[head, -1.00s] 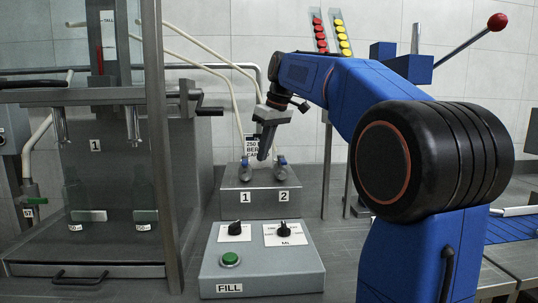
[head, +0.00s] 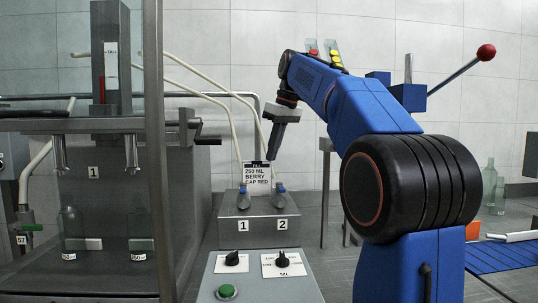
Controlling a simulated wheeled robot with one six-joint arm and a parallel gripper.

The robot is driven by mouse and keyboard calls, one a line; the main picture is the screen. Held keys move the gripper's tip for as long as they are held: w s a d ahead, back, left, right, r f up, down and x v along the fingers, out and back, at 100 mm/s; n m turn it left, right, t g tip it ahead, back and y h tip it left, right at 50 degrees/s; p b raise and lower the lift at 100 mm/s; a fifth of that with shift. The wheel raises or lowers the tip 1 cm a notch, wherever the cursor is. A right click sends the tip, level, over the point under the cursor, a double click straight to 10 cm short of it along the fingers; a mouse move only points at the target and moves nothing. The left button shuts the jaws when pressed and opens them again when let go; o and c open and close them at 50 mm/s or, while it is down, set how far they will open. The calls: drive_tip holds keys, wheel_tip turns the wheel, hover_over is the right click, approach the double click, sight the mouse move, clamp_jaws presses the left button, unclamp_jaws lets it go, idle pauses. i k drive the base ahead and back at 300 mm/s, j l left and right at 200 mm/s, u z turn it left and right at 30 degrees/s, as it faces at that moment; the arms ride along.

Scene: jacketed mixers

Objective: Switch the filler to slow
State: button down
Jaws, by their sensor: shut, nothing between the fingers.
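The grey control box (head: 211,288) stands at the bottom middle in the head view, its lower part cut off by the frame edge. On it are a black knob on a white plate at left (head: 232,259), a second black knob at right (head: 282,259) on a plate marked ML, and a green button (head: 226,292). The left knob's lettering is too small to read. My gripper (head: 271,156) is shut and empty, pointing down in the air above and behind the box, touching nothing visible.
A grey block with two blue-handled valves (head: 261,230), numbered 1 and 2, stands behind the box. A card (head: 257,178) reads 250 ML BERRY CAP RED. At left is a framed filling station with bottles (head: 70,235). Clear bottles (head: 490,185) stand at far right.

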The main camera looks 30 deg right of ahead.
sight(231, 259)
drive_tip(key=k, duration=1)
